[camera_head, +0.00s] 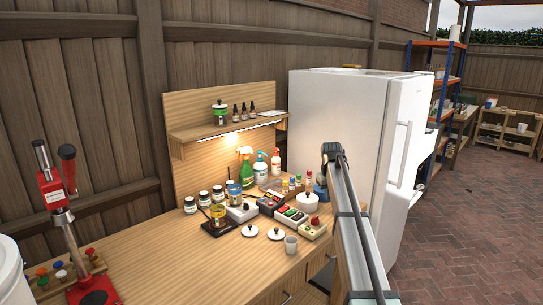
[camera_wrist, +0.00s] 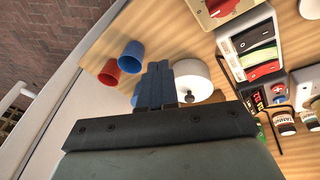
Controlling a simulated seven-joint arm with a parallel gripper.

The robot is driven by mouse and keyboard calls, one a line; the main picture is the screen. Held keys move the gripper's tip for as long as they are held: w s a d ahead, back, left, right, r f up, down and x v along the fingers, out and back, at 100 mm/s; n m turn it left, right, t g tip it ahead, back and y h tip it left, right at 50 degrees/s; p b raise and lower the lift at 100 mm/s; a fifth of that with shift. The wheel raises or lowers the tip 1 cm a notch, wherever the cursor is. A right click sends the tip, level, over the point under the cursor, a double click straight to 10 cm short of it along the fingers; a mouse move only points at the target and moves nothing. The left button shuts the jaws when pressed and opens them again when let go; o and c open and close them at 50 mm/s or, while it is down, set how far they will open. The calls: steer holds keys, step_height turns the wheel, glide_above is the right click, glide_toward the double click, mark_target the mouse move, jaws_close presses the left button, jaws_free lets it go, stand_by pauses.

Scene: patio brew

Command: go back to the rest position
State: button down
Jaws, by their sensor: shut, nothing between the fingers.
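My gripper (camera_wrist: 158,72) is shut and empty in the wrist view, its blue-grey fingers pressed together. It hangs above the workbench. A white round lidded pot (camera_wrist: 193,78) shows just beyond and beside the fingers, partly covered by them. I cannot tell whether they touch. The same white pot (camera_head: 307,202) stands near the bench's right end in the head view. In that view my arm reaches in from the lower right, and the fingertips are not clear.
The wooden workbench (camera_head: 160,255) carries a switch box (camera_head: 289,217), a cream box with a red knob (camera_head: 313,229), jars and spray bottles. A blue cup (camera_wrist: 131,57) and a red cup (camera_wrist: 108,73) stand near its edge. A white fridge (camera_head: 335,115) stands behind my arm.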

steer(key=s+d+f+m+t, duration=0.1)
steer(key=s+d+f+m, duration=0.2)
steer(key=s+d+f, duration=0.3)
steer(key=s+d+f+m, duration=0.3)
steer(key=d+f, duration=0.2)
steer(key=f, duration=0.3)
steer(key=s+a+f+g, duration=0.1)
steer(key=s+f, duration=0.3)
steer(key=f, duration=0.3)
steer(key=s+a+f, duration=0.2)
steer(key=s+f, duration=0.2)
steer(key=f, duration=0.3)
steer(key=s+a+f+n+g, duration=0.15)
steer(key=s+a+f, duration=0.25)
steer(key=s+f, duration=0.5)
steer(key=s+a+f+m+g, duration=0.15)
steer(key=s+a+f, duration=0.25)
steer(key=s+f, duration=0.5)
steer(key=s+a+f+n+g, duration=0.1)
steer(key=s+a+f+g, duration=0.1)
steer(key=s, duration=1)
steer(key=s+a+f+n+g, duration=0.1)
steer(key=s+f, duration=0.4)
steer(key=s, duration=0.7)
steer(key=s+a+f+g+y, duration=0.1)
steer(key=s+a+f+g, duration=0.2)
steer(key=s, duration=1)
steer(key=shift+a+f+n+g, duration=0.3)
steer(key=shift+a+f+n, duration=0.1)
steer(key=shift+f, duration=0.1)
